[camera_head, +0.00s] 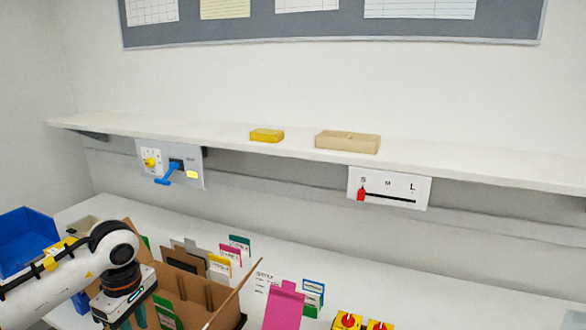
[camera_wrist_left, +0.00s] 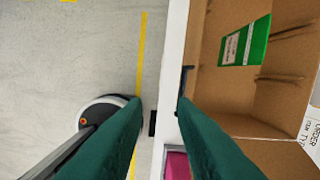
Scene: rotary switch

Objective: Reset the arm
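My left arm comes in from the lower left in the head view. Its gripper (camera_head: 139,317) points down beside the open cardboard box, partly cut off by the frame's bottom. In the left wrist view the two green fingers of the left gripper (camera_wrist_left: 159,102) stand apart with nothing between them. My right gripper is not in view.
The cardboard box (camera_head: 222,309) holds cards and also shows in the left wrist view (camera_wrist_left: 255,88). A blue bin (camera_head: 25,240) stands at left. The shelf (camera_head: 225,129) overhangs the table.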

